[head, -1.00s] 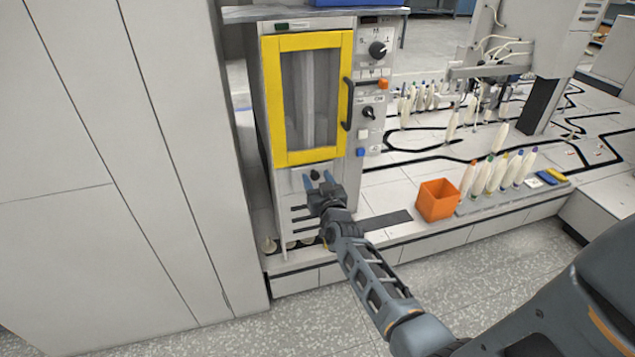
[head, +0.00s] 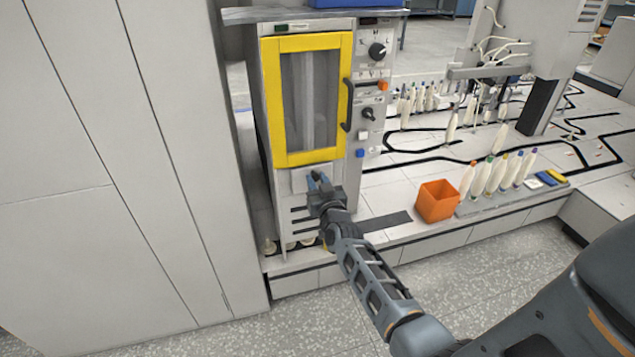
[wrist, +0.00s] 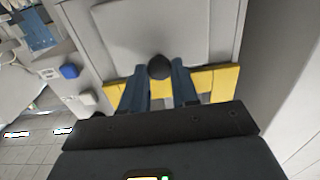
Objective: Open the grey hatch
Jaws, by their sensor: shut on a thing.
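The grey hatch (head: 299,181) is a small flat panel below the yellow-framed window on the cabinet front; it looks closed. In the wrist view the hatch (wrist: 140,28) fills the top, with a round black knob (wrist: 159,67) on it. My gripper (head: 317,179) is at the hatch, with its blue fingers shut on the knob. In the wrist view the fingertips of my gripper (wrist: 160,72) sit on either side of the knob. In the head view my fingers hide the knob.
The yellow-framed door (head: 308,157) is just above the hatch, with a black handle (head: 347,105) on its right. Dark slots lie below the hatch. An orange bin (head: 437,200) and a rack of bobbins (head: 512,187) stand to the right. A tall grey wall panel (head: 130,150) is close on the left.

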